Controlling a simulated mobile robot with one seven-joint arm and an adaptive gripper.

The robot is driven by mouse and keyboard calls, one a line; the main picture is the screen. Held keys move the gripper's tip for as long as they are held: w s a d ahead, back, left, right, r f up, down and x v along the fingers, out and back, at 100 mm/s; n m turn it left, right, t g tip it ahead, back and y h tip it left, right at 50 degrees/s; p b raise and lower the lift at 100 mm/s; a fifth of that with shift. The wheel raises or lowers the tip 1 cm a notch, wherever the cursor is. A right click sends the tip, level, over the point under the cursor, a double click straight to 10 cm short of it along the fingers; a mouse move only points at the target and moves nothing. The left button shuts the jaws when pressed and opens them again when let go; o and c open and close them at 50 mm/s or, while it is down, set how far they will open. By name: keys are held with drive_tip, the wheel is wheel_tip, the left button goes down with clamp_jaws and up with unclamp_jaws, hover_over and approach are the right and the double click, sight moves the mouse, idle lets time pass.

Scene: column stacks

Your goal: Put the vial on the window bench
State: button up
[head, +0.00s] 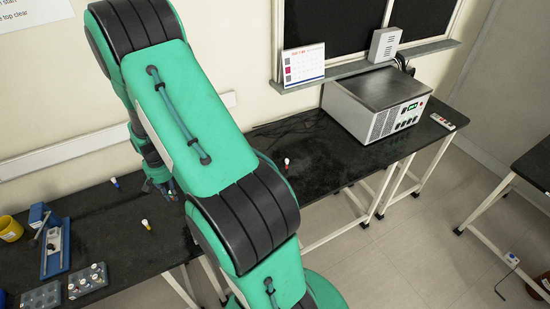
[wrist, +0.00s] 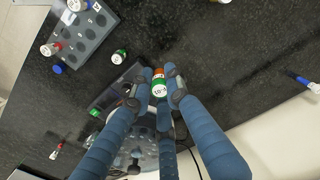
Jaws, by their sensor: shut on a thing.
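My gripper (wrist: 162,82) is shut on a small vial (wrist: 159,90) with a white, lettered end, a green band and orange-red behind it. The fingers are around its sides, above a black bench. In the head view my gripper (head: 163,186) is half hidden behind my green arm, over the left part of the black bench, and the held vial cannot be made out. The black bench top (head: 345,165) runs along the wall to below the window at the right.
A large chiller-like box (head: 375,105) stands on the bench below the window. Grey racks (head: 42,297) and a blue stand (head: 55,250) are at the left.

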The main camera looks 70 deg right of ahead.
drive_tip(key=s+d+m+p, duration=0.1)
drive_tip(key=s+d+m, duration=0.7)
drive_tip(key=s+d, duration=1.4)
drive_tip(key=s+d+m+p, duration=0.15)
drive_tip(key=s+m, duration=0.25)
drive_tip(key=s, duration=1)
drive_tip(key=s+d+m, duration=0.2)
drive_tip(key=s+m, duration=0.1)
drive_tip(key=s, duration=1.2)
drive_tip(key=shift+f, duration=2.65)
drive_tip(key=shift+d, duration=0.1)
drive_tip(key=b, duration=0.1)
hover_over(315, 169)
drive_tip(key=shift+f, duration=0.75)
drive_tip(key=shift+f, duration=0.1)
drive_tip(key=shift+f, duration=1.65)
